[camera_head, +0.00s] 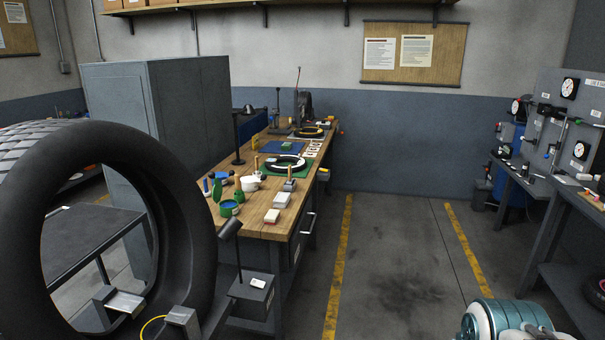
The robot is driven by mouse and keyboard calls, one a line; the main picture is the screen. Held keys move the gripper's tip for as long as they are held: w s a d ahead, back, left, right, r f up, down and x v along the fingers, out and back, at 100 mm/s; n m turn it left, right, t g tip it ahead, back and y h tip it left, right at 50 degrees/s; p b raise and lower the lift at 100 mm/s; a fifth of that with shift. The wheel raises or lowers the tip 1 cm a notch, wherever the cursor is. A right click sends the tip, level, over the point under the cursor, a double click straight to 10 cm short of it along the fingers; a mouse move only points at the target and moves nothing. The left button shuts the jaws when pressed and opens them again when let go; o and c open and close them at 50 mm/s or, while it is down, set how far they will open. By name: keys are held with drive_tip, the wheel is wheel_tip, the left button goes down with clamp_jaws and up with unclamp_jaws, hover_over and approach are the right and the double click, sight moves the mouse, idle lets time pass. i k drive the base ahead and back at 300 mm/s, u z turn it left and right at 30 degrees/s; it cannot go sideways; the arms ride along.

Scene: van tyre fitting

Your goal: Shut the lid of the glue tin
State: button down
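A small green tin (229,209) with blue in its open top stands on the near left part of the wooden workbench, and looks like the glue tin. My gripper is not in view.
A large tyre (185,220) stands at the near left. A dark lamp (229,231) rises before the bench. Floor (390,250) right of it is clear.

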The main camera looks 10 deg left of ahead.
sight(217, 192)
drive_tip(key=i, duration=3.05)
drive_tip(key=u, duration=2.9)
drive_tip(key=i, duration=0.55)
drive_tip(key=z, duration=1.2)
